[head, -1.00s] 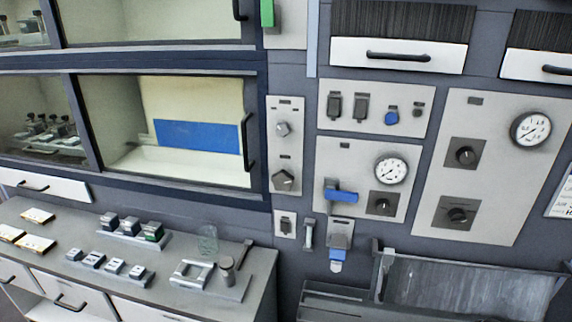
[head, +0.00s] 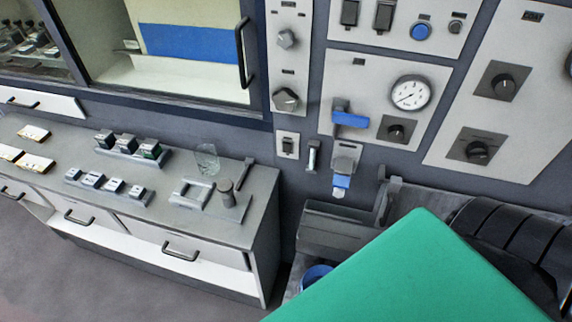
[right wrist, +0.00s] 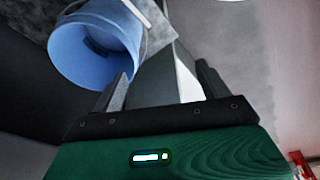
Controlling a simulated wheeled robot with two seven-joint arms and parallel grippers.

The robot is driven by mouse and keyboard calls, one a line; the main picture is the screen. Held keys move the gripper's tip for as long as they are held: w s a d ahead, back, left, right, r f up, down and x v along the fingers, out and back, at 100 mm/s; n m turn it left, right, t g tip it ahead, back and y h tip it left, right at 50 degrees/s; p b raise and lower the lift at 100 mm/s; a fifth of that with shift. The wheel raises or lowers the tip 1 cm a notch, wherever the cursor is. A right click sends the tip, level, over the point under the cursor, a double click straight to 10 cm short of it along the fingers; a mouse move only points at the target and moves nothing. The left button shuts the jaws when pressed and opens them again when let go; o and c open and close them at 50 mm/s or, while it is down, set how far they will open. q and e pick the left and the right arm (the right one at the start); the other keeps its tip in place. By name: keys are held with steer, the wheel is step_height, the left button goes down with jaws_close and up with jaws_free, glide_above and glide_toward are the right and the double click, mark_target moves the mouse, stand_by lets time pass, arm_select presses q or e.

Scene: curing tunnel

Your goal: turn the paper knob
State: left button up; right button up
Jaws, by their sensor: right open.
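Several knobs show in the head view, with labels too small to read, so I cannot tell which is the paper knob. A narrow panel holds an upper grey knob (head: 286,38) and a lower dark knob (head: 286,100). A black knob (head: 396,131) sits below the gauge on the middle panel. The right panel has an upper black knob (head: 502,85) and a lower black knob (head: 478,151). My right gripper (right wrist: 162,88) is open in the right wrist view, apart from all knobs. Its fingertips are hidden in the head view. My left gripper is out of view.
A blue bucket (right wrist: 92,45) is close beyond the right fingers; it also shows low in the head view (head: 316,277). A grey trough (head: 335,232) juts out below the panels. A counter (head: 130,205) with small blocks stands left. A blue-handled lever (head: 350,119) sticks out mid-panel.

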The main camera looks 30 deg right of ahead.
steer(key=w+r+n+t+p, duration=0.1)
steer(key=w+r, duration=0.2)
steer(key=r, duration=0.7)
steer(key=w+r+n, duration=0.1)
steer(key=w+r, duration=0.1)
steer(key=r, duration=0.7)
steer(key=n+t+h+p, duration=0.1)
steer(key=n+t+h, duration=0.7)
steer(key=n+h, duration=0.85)
glide_toward(285, 101)
steer(key=w+d+p, duration=0.1)
steer(key=d, duration=0.1)
steer(key=w+d+r+n+y+p, duration=0.1)
steer(key=w+d+p, duration=0.1)
steer(key=d, duration=0.1)
steer(key=w+d+r+n+y+p, duration=0.1)
steer(key=w+d+p, duration=0.1)
steer(key=shift+w+d+y, duration=0.2)
steer(key=shift+d+y, duration=0.05)
steer(key=shift+w+d+f, duration=0.15)
steer(key=shift+w+d, duration=0.25)
steer(key=shift+d, duration=0.05)
